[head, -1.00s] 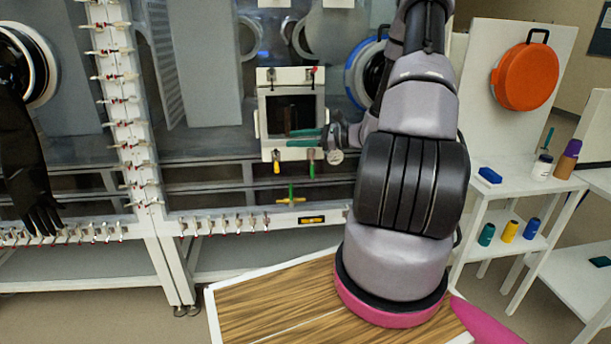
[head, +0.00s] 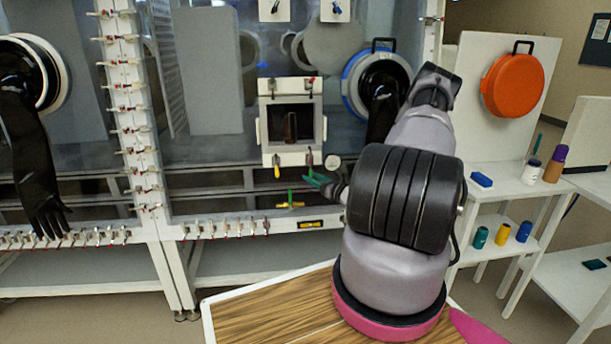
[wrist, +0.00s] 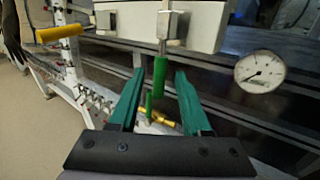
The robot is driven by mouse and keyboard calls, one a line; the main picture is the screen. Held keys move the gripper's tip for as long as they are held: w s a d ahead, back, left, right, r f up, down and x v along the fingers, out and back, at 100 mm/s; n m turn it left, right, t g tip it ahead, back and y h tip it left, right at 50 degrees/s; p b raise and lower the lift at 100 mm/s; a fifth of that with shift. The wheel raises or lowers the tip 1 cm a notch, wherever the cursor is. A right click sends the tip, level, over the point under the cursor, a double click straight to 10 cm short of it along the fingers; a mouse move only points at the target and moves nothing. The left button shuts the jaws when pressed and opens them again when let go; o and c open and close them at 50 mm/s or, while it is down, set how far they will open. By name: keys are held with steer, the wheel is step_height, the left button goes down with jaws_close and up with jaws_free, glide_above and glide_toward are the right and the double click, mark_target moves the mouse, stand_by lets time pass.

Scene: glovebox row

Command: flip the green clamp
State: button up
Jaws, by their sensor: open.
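The green clamp (head: 310,159) is under the right lower corner of the small white-framed door (head: 262,128). In the wrist view its green handle (wrist: 160,76) hangs straight down from a silver bracket. My gripper (head: 311,178) is open, with teal fingers, just below the clamp in the head view. In the wrist view the fingertips of my gripper (wrist: 160,73) lie to the left and right of the handle, with visible gaps on both sides. I cannot tell how deep the handle sits between them.
A round gauge (wrist: 260,72) is close on the right. A green valve handle (head: 290,199) and a yellow level (head: 311,224) are lower. Black gloves hang at ports on both sides.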

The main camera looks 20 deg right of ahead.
steer(key=shift+x, duration=2.25)
jaws_close()
